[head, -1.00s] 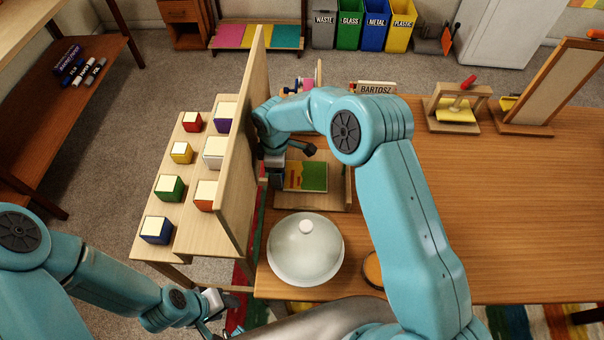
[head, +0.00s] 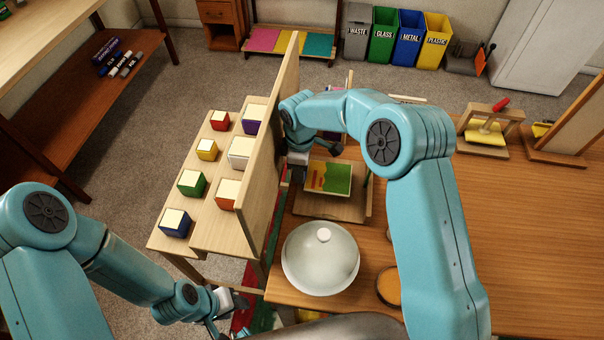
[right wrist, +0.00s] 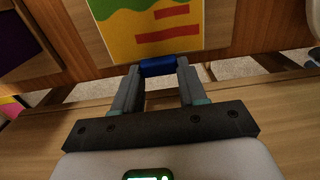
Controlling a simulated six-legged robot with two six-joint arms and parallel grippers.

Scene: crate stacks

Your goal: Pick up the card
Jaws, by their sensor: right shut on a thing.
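The card (head: 331,178), green, yellow and red, is over a wooden tray-like stand (head: 325,207) on the table; I cannot tell whether it touches it. In the right wrist view the card (right wrist: 152,24) fills the top middle, with a blue tab (right wrist: 158,67) at its near edge. My right gripper (right wrist: 157,70) is shut on this blue tab, one finger at each end. In the head view the right gripper (head: 298,170) is at the card's left edge, partly hidden by my arm. My left gripper (head: 228,306) is low, left of the table; its fingers are unclear.
A tall wooden panel (head: 268,150) stands close left of my right gripper, with stepped shelves of coloured cubes beyond. A glass dome (head: 320,262) and an orange-topped round dish (head: 390,287) stand in front of the stand.

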